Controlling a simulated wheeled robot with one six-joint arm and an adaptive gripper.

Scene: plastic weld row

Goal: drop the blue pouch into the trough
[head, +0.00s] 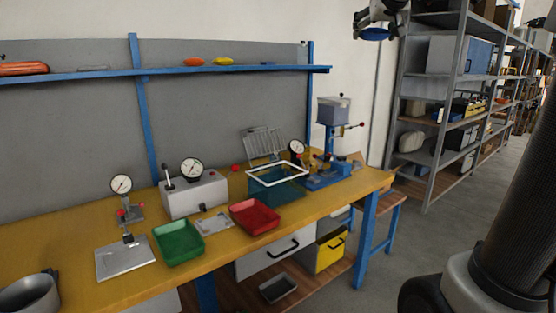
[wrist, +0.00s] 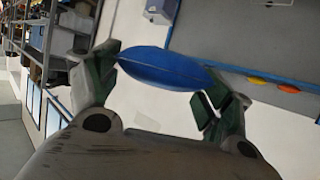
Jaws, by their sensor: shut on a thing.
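The blue pouch (head: 374,34) is held high at the top of the head view, in front of the white wall. It is a flat, pointed oval in the wrist view (wrist: 165,68). My gripper (head: 380,18) is shut on it, with a fingertip at each end of the pouch in the wrist view (wrist: 160,85). A see-through teal bin (head: 275,187) with a white rim stands on the yellow bench and may be the trough. A red tray (head: 254,217) and a green tray (head: 178,243) lie left of it. The pouch is well above and right of all three.
The yellow bench (head: 75,242) also holds dial gauges, a grey box (head: 195,196) and a blue press (head: 325,175). A blue shelf (head: 105,74) runs above it. Metal racks (head: 425,160) stand at right. The floor (head: 380,250) between is clear.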

